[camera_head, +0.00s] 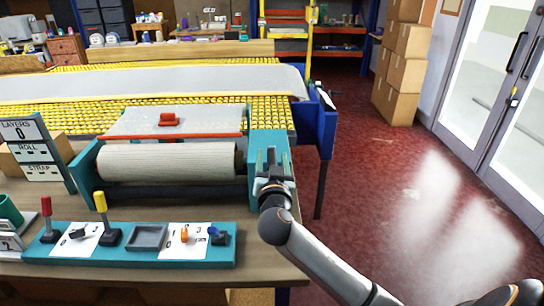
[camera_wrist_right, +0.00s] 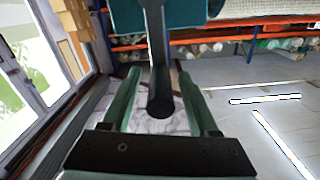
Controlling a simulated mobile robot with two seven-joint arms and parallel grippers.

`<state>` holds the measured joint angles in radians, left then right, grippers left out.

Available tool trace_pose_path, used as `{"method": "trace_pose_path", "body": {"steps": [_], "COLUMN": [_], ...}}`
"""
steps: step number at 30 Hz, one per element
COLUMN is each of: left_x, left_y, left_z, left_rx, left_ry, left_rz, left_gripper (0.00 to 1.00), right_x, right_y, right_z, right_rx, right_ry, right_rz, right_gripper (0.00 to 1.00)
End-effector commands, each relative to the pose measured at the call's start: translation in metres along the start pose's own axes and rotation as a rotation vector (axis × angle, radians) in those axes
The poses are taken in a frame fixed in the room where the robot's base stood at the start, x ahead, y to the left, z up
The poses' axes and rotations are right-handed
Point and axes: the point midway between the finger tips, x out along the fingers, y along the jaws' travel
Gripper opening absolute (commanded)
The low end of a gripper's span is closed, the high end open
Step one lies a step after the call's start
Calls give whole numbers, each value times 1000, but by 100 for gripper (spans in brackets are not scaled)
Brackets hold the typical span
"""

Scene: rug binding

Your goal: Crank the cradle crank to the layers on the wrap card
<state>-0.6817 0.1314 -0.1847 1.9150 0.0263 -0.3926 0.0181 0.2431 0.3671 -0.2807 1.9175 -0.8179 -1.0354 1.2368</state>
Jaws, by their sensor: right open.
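The teal cradle (camera_head: 265,144) stands on the workbench with a pale roll (camera_head: 165,162) lying in it. My right gripper (camera_head: 272,162) is at the cradle's right end plate. In the right wrist view my right gripper (camera_wrist_right: 159,74) is open, one finger on each side of a dark bar with a rounded end, which looks like the cradle crank (camera_wrist_right: 157,50). I cannot tell if the fingers touch it. In the head view the gripper largely hides the crank. A sign (camera_head: 30,145) at left reads LAYERS 0, ROLL and STRAP with dashes. My left gripper is not in view.
A teal panel (camera_head: 130,258) in front holds red and yellow levers, a grey tray (camera_head: 148,237) and white cards (camera_head: 186,240). A yellow roller conveyor (camera_head: 60,118) runs behind the cradle. Boxes (camera_head: 400,75) stand at the back right. The red floor at right is clear.

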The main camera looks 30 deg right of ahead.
Motion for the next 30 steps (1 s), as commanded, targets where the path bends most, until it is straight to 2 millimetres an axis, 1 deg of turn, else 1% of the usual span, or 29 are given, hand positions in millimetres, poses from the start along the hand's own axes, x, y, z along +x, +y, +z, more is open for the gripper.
{"method": "trace_pose_path", "body": {"steps": [9,25,30], "left_x": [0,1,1], "left_y": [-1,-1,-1], "left_z": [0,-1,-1], "left_rx": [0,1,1], "left_ry": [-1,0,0], "left_rz": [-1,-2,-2], "left_gripper": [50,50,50], "right_x": [3,2,2], "right_y": [0,0,0], "right_z": [0,0,0], "right_rx": [0,0,0], "right_ry": [0,-1,-1], "right_rz": [-1,-1,-1], "right_gripper": [61,1,0]}}
